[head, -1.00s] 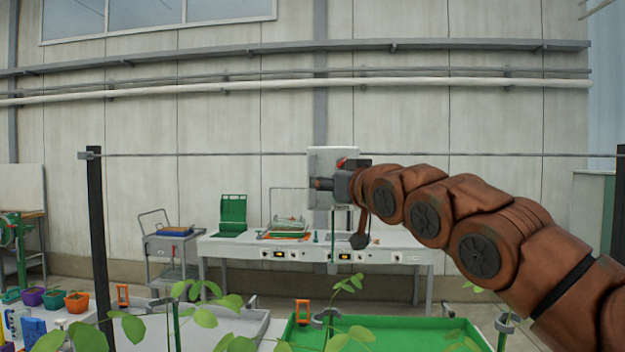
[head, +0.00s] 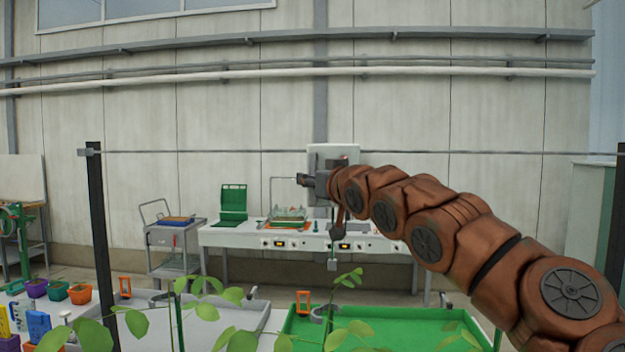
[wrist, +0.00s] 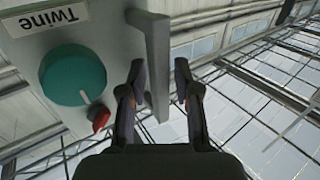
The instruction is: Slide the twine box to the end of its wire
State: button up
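The twine box (head: 320,158) is a light grey box hanging on the thin wire (head: 220,153), partly hidden behind my gripper (head: 304,181). In the wrist view the twine box (wrist: 25,75) has a "Twine" label, a teal knob (wrist: 72,76), a small red part (wrist: 101,118) and a pale upright handle (wrist: 157,65). My gripper (wrist: 160,75) is open, with one finger on each side of the handle and gaps visible beside it. The wire runs between a dark left post (head: 99,240) and a dark right post (head: 619,240).
Behind are a white workbench (head: 230,237) with a green case and a grey cart (head: 172,238). Leafy plants (head: 205,315) and a green tray (head: 400,328) are low in front. The wire left of the box looks clear.

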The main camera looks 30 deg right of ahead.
grip_shut()
jog(key=shift+w+a, duration=0.1)
dwell(0.4)
